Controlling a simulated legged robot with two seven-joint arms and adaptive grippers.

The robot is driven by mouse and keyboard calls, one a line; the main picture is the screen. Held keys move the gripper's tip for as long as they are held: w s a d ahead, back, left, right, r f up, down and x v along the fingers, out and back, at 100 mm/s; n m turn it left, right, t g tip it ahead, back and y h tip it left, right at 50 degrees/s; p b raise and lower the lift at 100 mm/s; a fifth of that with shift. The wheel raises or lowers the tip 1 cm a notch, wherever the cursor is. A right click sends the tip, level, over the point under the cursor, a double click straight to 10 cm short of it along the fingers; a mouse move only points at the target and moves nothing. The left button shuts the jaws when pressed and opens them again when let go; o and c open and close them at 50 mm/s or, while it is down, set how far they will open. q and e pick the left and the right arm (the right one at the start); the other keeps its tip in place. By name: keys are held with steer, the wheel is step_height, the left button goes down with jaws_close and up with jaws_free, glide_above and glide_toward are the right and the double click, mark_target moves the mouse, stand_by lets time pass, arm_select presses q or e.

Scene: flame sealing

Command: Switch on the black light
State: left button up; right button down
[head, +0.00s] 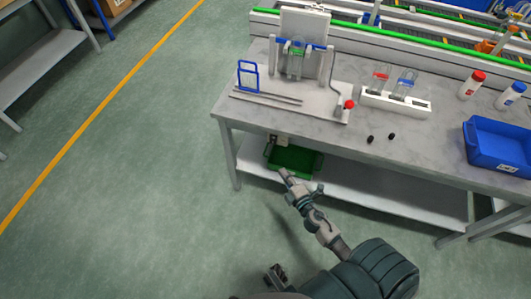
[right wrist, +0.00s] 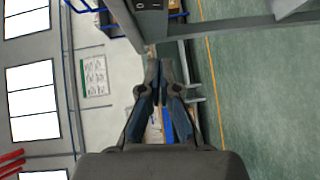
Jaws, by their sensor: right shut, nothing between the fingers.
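No lamp is clearly recognisable as the black light. A small beige fitting (head: 281,140) sits under the front edge of the workbench (head: 330,140), near its left end. In the right wrist view a grey box with a dark face and small pale marks (right wrist: 151,5) shows at the top edge, cut off by the frame; I cannot tell if it is the same part. My right gripper (head: 285,174) is below and in front of the bench edge, apart from the fitting. In the right wrist view its fingers (right wrist: 161,95) are together and empty.
A green bin (head: 294,160) rests under the bench, just behind my right gripper. The floor (head: 130,180) at left is free.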

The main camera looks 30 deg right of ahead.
glide_toward(273, 140)
steer(key=w+a+f, duration=0.2)
steer(key=w+a, duration=0.1)
steer(key=w, duration=0.2)
arm_select(q)
steer(key=shift+w+f+t, duration=0.1)
steer(key=shift+w+t, duration=0.4)
steer(key=shift+w, duration=0.6)
arm_select(e)
steer(key=shift+w+d+f, duration=0.1)
steer(key=shift+w+d, duration=0.85)
steer(key=shift+d, duration=0.1)
arm_select(q)
steer(key=shift+d, duration=0.1)
